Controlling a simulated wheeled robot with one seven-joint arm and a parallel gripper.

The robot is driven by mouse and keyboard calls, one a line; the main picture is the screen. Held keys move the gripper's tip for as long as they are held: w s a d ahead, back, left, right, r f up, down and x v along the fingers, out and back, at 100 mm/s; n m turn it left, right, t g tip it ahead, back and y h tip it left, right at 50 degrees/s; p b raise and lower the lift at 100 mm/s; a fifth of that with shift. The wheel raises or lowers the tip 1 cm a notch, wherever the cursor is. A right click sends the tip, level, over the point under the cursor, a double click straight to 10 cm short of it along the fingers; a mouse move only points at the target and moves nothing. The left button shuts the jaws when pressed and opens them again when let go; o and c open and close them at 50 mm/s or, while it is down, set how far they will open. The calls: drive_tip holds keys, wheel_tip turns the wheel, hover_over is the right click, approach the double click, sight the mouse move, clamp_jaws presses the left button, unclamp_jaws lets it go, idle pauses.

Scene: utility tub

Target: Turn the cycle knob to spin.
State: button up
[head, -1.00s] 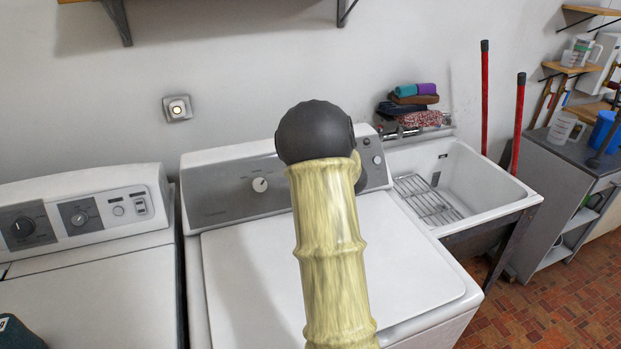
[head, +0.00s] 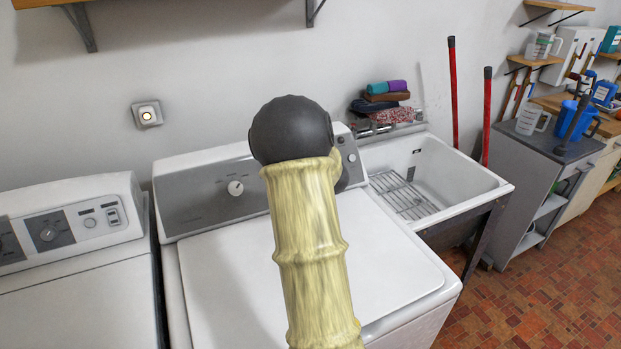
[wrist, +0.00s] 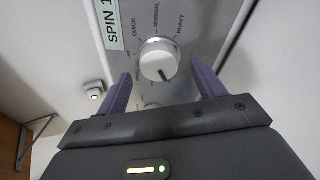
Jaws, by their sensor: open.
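In the wrist view a round silver-white cycle knob (wrist: 158,60) sits on a grey panel, with a dark mark on its lower face pointing down and slightly right. Printed words QUICK, NORMAL and HEAVY surround it, and a pale green label (wrist: 107,24) beside it begins with SPIN. My gripper (wrist: 161,74) is open, its purple fingers apart on the left and right below the knob, with nothing held. In the head view my arm hides the gripper. The washer panel (head: 195,205) there shows a white knob (head: 235,187).
In the head view, another white machine (head: 75,290) stands left of the washer. A utility tub (head: 440,170) with a wire rack is to the right, with folded cloths (head: 385,98) behind it. The washer lid (head: 395,250) is clear.

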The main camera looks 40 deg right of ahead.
drive_tip(key=d+v, duration=0.1)
drive_tip(key=v, duration=1.4)
drive_tip(key=shift+a, duration=0.45)
drive_tip(key=shift+w+a, duration=0.1)
drive_tip(key=w+a+m+g+h+p, duration=0.25)
drive_tip(key=a+m+p, duration=0.25)
drive_tip(key=a+m, duration=0.7)
drive_tip(key=s+a+f+m+g+y+p, duration=0.1)
drive_tip(key=s+a+f+m+g, duration=0.1)
drive_tip(key=s+a, duration=0.4)
drive_tip(key=s+a+f+m+g+y+p, duration=0.1)
drive_tip(key=s+a+m+g, duration=0.4)
drive_tip(key=a, duration=0.5)
drive_tip(key=shift+s+f+m+y, duration=0.4)
drive_tip(key=shift+s+f+y, duration=0.25)
drive_tip(key=shift+s+f, duration=0.2)
drive_tip(key=shift+a, duration=0.1)
